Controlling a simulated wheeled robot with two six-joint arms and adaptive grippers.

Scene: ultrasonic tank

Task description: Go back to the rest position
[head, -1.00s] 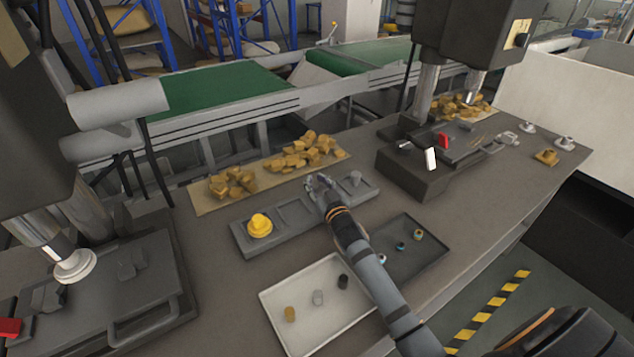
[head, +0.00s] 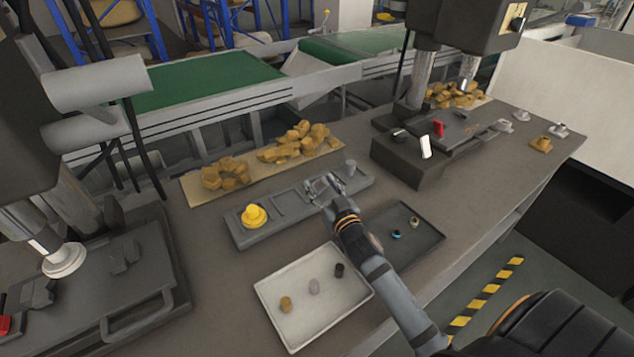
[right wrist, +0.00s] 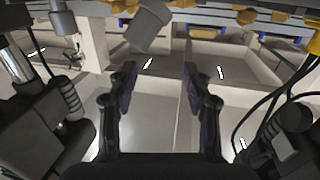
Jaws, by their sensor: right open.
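My right gripper (head: 325,186) is open and empty over the grey three-part holder (head: 240,238), near its middle and right parts. In the right wrist view the two dark fingers of the right gripper (right wrist: 163,85) stand apart with nothing between them. A yellow knobbed piece (head: 254,215) sits in the holder's left part. A small grey cup (head: 351,167) stands in its right part, just beyond the gripper; a grey cup also shows ahead of the fingers in the right wrist view (right wrist: 150,28). My left gripper is not in view.
A white tray (head: 330,322) with three small cylinders lies in front of the holder. My right forearm crosses above a dark tray (head: 430,246) with small ringed pieces. Presses (head: 62,258) stand left and back right (head: 400,165). Brown chunks (head: 300,140) lie on a board behind.

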